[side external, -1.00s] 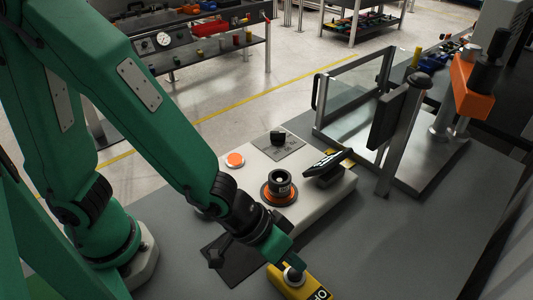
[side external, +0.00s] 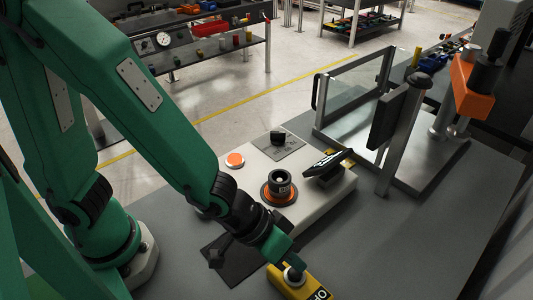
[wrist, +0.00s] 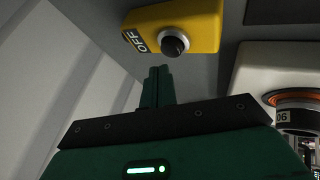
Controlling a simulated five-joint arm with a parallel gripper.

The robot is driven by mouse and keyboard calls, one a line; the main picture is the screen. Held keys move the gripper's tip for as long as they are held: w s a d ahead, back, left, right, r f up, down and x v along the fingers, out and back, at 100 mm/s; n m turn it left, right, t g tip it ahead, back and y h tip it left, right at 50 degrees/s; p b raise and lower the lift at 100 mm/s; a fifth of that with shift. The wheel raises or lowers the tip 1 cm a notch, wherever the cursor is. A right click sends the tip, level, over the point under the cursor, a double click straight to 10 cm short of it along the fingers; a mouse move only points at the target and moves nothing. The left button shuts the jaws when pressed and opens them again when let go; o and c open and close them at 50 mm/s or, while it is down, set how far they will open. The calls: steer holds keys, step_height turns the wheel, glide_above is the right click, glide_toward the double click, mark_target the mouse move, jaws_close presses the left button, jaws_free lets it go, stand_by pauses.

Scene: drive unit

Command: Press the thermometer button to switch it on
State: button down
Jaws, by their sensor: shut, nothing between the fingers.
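A yellow box (side external: 285,286) with a dark round button (side external: 294,275) on its top sits at the bottom edge of the side external view, partly cut off. In the wrist view the yellow box (wrist: 205,28) shows a black label (wrist: 135,40) reading OFF, beside the dark button (wrist: 174,42) in its pale collar. My gripper (side external: 298,259) is shut and empty, close to the button. In the wrist view my gripper (wrist: 159,70) has its fingertips just below the button in the picture; I cannot tell whether they touch. I see nothing clearly marked as a thermometer.
A pale control box (side external: 325,205) carries an orange-ringed round control (side external: 279,186), an orange button (side external: 235,160), a black knob (side external: 278,137) and a tilted black part (side external: 329,162). A glass-sided frame (side external: 350,90) and a metal post (side external: 402,140) stand behind. The grey table is clear at right.

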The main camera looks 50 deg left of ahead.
steer(key=shift+f, duration=0.1)
stand_by(0.3)
steer(key=shift+f, duration=0.3)
steer(key=shift+f, duration=0.5)
stand_by(1.1)
steer(key=shift+r, duration=0.9)
step_height(320, 180, up, 6)
stand_by(1.0)
step_height(320, 180, up, 10)
glide_above(291, 272)
stand_by(1.4)
